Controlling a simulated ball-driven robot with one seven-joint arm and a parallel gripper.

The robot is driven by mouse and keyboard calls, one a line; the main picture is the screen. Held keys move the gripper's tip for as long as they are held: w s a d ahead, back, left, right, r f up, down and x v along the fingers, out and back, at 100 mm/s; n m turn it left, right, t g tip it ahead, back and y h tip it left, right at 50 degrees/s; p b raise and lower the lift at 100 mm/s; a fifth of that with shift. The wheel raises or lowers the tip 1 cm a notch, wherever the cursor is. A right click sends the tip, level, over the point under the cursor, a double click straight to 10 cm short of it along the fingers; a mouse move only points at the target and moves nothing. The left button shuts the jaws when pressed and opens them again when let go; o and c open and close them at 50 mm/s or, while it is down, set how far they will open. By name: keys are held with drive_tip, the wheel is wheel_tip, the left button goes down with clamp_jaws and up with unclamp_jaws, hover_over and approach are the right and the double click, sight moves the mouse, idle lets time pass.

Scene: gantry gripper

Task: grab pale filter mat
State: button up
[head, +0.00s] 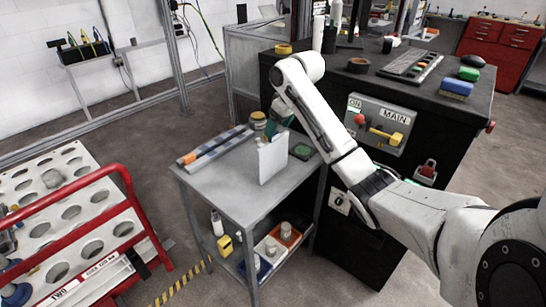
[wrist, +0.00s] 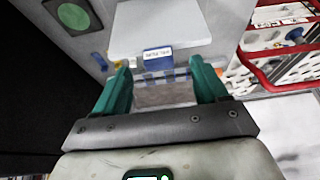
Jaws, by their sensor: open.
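The pale filter mat (head: 272,158) looks like a thin whitish panel on the grey side table, near its back right. In the wrist view the pale panel (wrist: 160,24) lies ahead of my gripper, with a blue label (wrist: 158,55) at its near edge. My gripper (wrist: 163,72) is open, its two teal fingers spread on either side of the label. I see no finger touching the panel. In the head view my gripper is mostly hidden near the back of the table, behind my arm and the panel.
A long blue-and-grey strip (head: 215,145) and a jar (head: 258,121) share the grey table (head: 228,195). A dark pad with a green disc (head: 302,151) lies right of the panel. The black cabinet (head: 432,122) stands close on the right; a red-railed rack (head: 125,210) stands left.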

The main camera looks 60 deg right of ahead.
drive_tip(key=x, duration=0.4)
drive_tip(key=shift+w+d, duration=0.1)
drive_tip(key=shift+c, duration=0.3)
drive_tip(key=shift+r, duration=0.1)
clamp_jaws()
